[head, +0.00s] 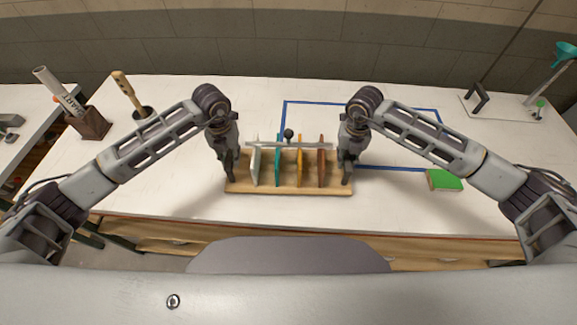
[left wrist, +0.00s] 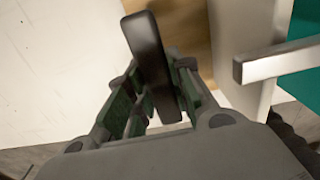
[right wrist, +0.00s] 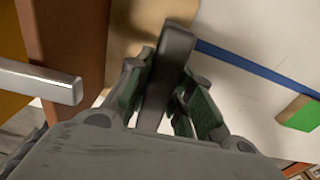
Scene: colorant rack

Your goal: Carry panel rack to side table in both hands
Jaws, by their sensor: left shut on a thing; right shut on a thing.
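The panel rack (head: 287,188) is a wooden tray with upright panels in white, teal, orange and brown, and a light rail across them. It is at the front middle of the white table in the head view. My left gripper (head: 229,172) is shut on a dark handle (left wrist: 150,60) at the rack's left end. My right gripper (head: 347,172) is shut on the matching dark handle (right wrist: 168,75) at its right end. The rack looks level. I cannot tell whether it touches the table. A side table (head: 30,105) shows at the far left.
The white worktable (head: 400,205) has a blue taped outline (head: 355,106) behind the rack. A green block (head: 444,180) lies at right. A brown holder with a rolled chart (head: 90,123) and a cup with a wooden-handled tool (head: 143,112) stand at left. A stand (head: 510,108) is at back right.

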